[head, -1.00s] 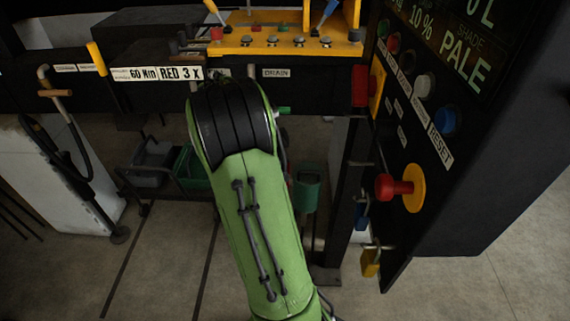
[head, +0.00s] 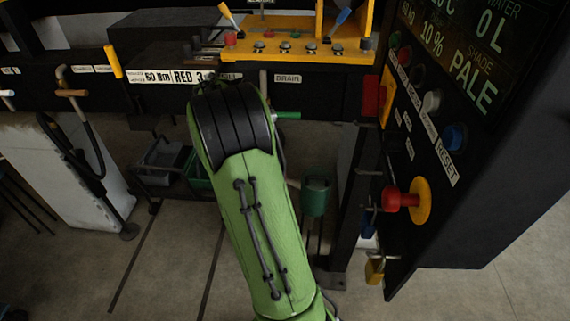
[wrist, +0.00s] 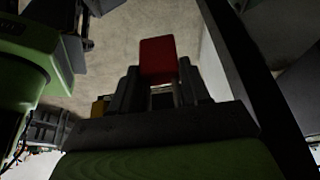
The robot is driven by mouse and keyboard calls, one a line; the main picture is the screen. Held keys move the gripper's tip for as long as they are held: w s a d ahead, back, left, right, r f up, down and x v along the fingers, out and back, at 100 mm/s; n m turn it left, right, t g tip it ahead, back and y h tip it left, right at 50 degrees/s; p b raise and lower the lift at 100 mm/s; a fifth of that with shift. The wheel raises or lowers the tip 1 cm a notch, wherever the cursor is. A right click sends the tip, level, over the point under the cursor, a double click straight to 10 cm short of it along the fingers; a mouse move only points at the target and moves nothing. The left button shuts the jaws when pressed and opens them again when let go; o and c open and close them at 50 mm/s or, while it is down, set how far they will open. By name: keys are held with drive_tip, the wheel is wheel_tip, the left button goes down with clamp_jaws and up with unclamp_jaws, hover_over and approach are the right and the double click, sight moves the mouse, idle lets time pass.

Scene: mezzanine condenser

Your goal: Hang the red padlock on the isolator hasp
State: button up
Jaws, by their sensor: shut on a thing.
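The red padlock (wrist: 158,58) shows in the wrist view as a red block between the fingertips of my gripper (wrist: 158,84), which is shut on it. Its shackle cannot be made out. In the head view my green arm hides the gripper and the padlock. The isolator (head: 402,200), a red knob on a yellow disc, is on the dark panel at the right. Short metal pegs stick out left of it; I cannot tell which part is the hasp. The isolator is not recognisable in the wrist view.
A blue padlock (head: 369,229) and a yellow padlock (head: 374,271) hang along the panel's left edge. A red block (head: 373,97) sits higher up. The yellow rack (head: 300,52) and dark beam lie behind my arm. A green container (head: 315,197) stands below.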

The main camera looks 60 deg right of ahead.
drive_tip(key=w+a, duration=0.1)
drive_tip(key=w+a+p, duration=0.1)
drive_tip(key=w, duration=0.1)
drive_tip(key=shift+w+r, duration=0.1)
drive_tip(key=shift+w, duration=0.2)
idle(0.5)
